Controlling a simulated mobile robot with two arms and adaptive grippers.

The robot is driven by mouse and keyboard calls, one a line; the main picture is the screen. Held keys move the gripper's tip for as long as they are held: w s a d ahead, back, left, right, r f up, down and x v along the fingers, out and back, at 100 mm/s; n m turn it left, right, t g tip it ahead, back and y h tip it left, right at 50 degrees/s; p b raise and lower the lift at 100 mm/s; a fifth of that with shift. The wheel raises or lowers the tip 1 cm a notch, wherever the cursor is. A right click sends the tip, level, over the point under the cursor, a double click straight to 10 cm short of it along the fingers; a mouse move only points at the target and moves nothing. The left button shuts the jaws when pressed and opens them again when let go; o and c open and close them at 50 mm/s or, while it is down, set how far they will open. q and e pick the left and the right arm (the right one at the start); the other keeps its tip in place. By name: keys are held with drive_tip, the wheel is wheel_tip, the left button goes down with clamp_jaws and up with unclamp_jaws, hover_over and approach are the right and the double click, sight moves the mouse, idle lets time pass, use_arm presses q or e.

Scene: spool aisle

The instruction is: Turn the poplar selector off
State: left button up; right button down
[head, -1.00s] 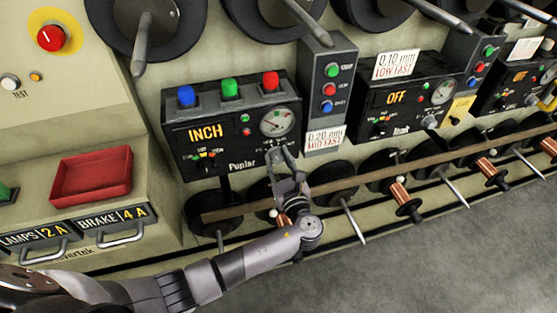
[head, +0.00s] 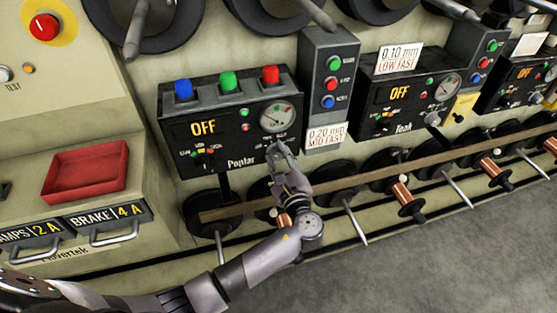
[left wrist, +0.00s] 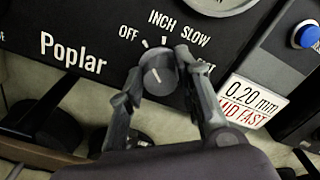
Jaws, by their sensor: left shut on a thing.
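The Poplar panel (head: 228,125) is a black box with a lit display (head: 203,128) that reads OFF. Its selector knob (left wrist: 158,75) is a round dark dial with a white line, below the labels OFF, INCH and SLOW and a partly hidden one in the left wrist view. The white line points up and left, toward OFF. My left gripper (left wrist: 155,82) is shut on the knob, one finger on each side. In the head view the left gripper (head: 277,150) covers the knob at the panel's lower right. My right gripper is not in view.
Blue, green and red buttons (head: 228,88) top the panel. A grey button box (head: 331,80) and a 0.20 mm MID FAST card (head: 326,136) stand close to its right. The Teak panel (head: 400,95) reads OFF. Spools and a long bar run below.

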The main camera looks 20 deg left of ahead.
use_arm(q)
drive_tip(key=shift+n, duration=0.5)
drive_tip(key=o, duration=1.1)
drive_tip(key=shift+o, duration=0.2)
drive_tip(key=v, duration=1.2)
